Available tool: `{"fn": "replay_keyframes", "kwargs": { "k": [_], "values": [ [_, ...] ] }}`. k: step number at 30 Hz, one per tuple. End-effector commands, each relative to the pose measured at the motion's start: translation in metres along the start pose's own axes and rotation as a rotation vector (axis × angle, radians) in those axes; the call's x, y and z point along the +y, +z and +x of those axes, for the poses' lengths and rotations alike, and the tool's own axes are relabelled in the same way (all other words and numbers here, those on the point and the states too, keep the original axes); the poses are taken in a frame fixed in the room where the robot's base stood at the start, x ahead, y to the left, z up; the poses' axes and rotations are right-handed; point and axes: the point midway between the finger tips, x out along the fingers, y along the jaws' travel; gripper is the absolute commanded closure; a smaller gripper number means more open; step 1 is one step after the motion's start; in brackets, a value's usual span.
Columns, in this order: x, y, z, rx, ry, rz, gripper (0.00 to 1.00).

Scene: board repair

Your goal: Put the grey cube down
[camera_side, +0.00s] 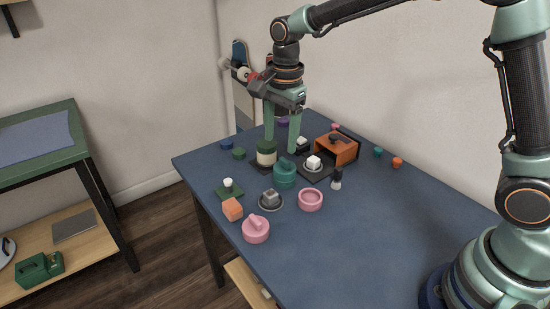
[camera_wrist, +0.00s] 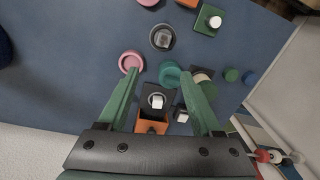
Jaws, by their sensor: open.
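A grey cube (camera_side: 270,195) sits in a round dark dish with a pale rim (camera_side: 263,207) near the front left of the blue table; it also shows in the wrist view (camera_wrist: 163,39). My gripper (camera_side: 281,146) is open and points down above the far part of the table, apart from this cube. In the wrist view my gripper (camera_wrist: 160,73) has its fingers spread wide, with nothing held between them.
A teal pot (camera_side: 285,175) and a green-and-cream jar (camera_side: 266,154) stand close to my fingers. An orange open box (camera_side: 337,149) is behind. A pink bowl (camera_side: 311,200), pink lidded piece (camera_side: 256,230) and orange block (camera_side: 232,209) lie nearer. The table's front right is clear.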

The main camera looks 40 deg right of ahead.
Motion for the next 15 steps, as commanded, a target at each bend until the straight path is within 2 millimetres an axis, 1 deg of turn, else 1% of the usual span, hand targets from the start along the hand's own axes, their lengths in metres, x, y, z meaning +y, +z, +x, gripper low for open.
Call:
{"fn": "replay_keyframes", "kwargs": {
  "k": [1,3,6,9,15],
  "values": [
    [0.009,-0.007,-0.016,0.002,-0.033,-0.074,0.34],
    [0.022,-0.015,-0.034,0.01,-0.071,-0.193,0.34],
    [0.043,-0.025,-0.054,0.032,-0.123,-0.368,0.34],
    [0.066,-0.034,-0.07,0.066,-0.171,-0.542,0.34],
    [0.112,-0.049,-0.089,0.169,-0.249,-0.887,0.34]
  ]
}}
